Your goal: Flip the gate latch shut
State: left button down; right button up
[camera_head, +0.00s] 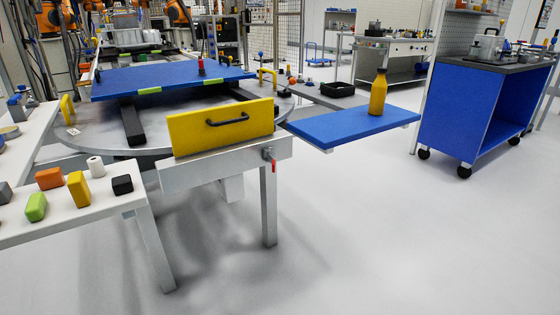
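The gate appears to be the yellow panel (221,126) with a dark handle (228,120), standing upright on a grey metal beam (225,164) at the front of the round table. A small latch (269,157) with a red lever hanging down sits at the right end of this beam, just below and right of the panel's lower corner. It is too small to tell how its parts engage. Neither of my grippers shows in the head view.
A white table (75,212) with several coloured blocks stands at the left. A blue shelf (345,127) holds a yellow bottle (378,92) right of the gate. A blue wheeled cart (462,112) stands further right. The floor in front is clear.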

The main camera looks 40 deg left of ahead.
aim_at(270, 159)
jog(key=j+u, duration=0.1)
jog(key=u, duration=0.3)
jog(key=i+j+u, duration=0.1)
jog(key=u, duration=0.3)
jog(key=j+u, duration=0.1)
jog(key=u, duration=0.3)
jog(key=i+u, duration=0.1)
jog(key=u, duration=0.3)
